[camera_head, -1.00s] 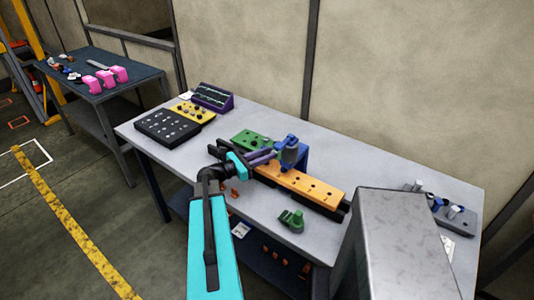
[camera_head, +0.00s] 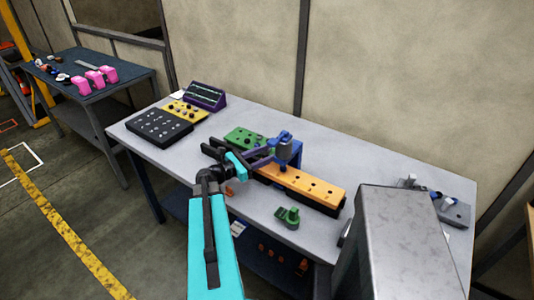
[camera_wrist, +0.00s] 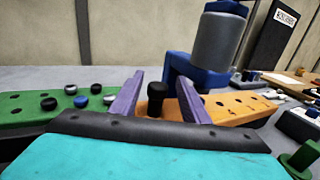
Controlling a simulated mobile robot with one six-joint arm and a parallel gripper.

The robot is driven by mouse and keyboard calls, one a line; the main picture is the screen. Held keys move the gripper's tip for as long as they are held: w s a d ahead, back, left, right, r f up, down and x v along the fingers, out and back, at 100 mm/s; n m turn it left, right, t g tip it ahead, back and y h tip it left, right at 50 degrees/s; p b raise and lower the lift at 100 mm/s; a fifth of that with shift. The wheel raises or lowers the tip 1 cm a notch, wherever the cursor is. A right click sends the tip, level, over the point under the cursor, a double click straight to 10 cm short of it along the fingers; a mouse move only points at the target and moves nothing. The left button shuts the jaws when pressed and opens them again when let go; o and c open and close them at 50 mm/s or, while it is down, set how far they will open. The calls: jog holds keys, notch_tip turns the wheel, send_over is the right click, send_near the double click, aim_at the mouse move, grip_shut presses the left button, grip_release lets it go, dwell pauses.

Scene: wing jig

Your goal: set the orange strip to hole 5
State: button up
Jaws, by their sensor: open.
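The orange strip (camera_head: 316,188) lies in a long black jig on the grey workbench, with a row of dark holes along its top. It also shows in the wrist view (camera_wrist: 240,106). A blue stand (camera_head: 294,158) with a grey cylinder (camera_wrist: 216,46) rises over the strip. My gripper (camera_wrist: 158,92) is open, its two purple fingers apart on either side of a black knob (camera_wrist: 156,100) near the strip's end. I cannot tell whether the fingers touch the knob. My gripper hides the strip's left end, and the small hole marks are not readable.
A green board (camera_head: 243,137) with several pegs lies behind the jig. A green part (camera_head: 288,217) stands in front. A black tray (camera_head: 160,127), a yellow board (camera_head: 188,111) and a purple rack (camera_head: 205,95) are at the left. A grey fixture (camera_head: 453,211) is at the right.

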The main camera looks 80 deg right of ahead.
jog(key=shift+w, duration=0.1)
jog(key=b+v, duration=0.4)
jog(key=v, duration=0.9)
jog(key=shift+w+a, duration=0.25)
jog(key=shift+a, duration=0.05)
jog(key=shift+w, duration=0.1)
